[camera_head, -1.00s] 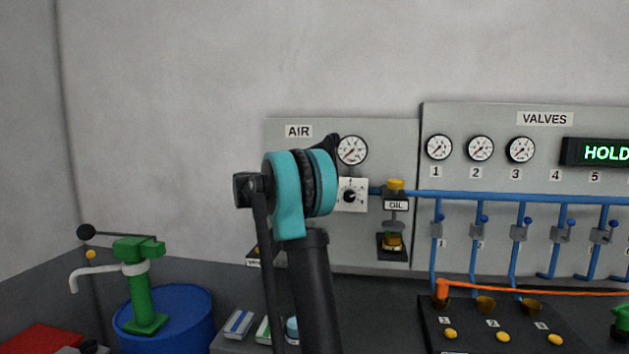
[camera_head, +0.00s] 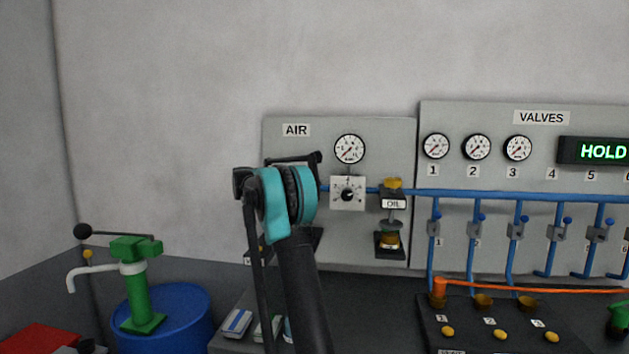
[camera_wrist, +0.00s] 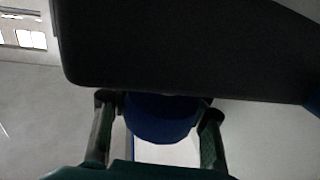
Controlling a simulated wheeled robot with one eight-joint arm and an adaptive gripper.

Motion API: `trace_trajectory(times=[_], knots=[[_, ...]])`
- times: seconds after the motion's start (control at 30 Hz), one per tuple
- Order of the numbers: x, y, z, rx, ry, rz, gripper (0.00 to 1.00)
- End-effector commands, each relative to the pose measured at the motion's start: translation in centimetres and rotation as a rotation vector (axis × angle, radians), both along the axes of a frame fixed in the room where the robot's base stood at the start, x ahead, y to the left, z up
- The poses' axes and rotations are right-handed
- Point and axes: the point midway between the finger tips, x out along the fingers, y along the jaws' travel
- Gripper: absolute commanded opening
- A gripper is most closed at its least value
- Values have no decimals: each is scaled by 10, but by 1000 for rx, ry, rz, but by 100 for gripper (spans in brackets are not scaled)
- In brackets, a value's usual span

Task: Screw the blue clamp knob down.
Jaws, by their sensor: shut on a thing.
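The blue clamp knob (camera_wrist: 160,118) shows in the wrist view as a dark blue rounded shape. It sits between the two fingers of my gripper (camera_wrist: 158,100), which is shut on it. A broad black part (camera_wrist: 180,50) crosses the wrist view just beyond the fingertips and hides the upper part of the knob. Whether the knob touches this part cannot be told. In the head view only my arm shows; my gripper and the knob are out of sight there.
A grey AIR panel (camera_head: 283,225) with a gauge stands behind my arm. Right of it is the VALVES panel (camera_head: 465,115) with blue pipes. A blue drum (camera_head: 185,315) with a green pump (camera_head: 137,290) stands at the left. Small boxes (camera_head: 237,322) lie near my arm.

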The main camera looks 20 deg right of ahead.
Motion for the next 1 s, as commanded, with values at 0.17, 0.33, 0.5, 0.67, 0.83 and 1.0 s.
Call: trace_trajectory(times=[0.17, 0.33, 0.5, 0.67, 0.83, 1.0], knots=[[0, -1, 0, -1, 0, 0, 7], [0, -1, 0, -1, 0, 0, 52], [0, -1, 0, 0, 0, 1, 68], [0, 0, 0, 0, 0, 1, 68], [0, 0, 4, 0, 0, 1, 68], [0, 0, 27, 0, 0, 1, 68]])
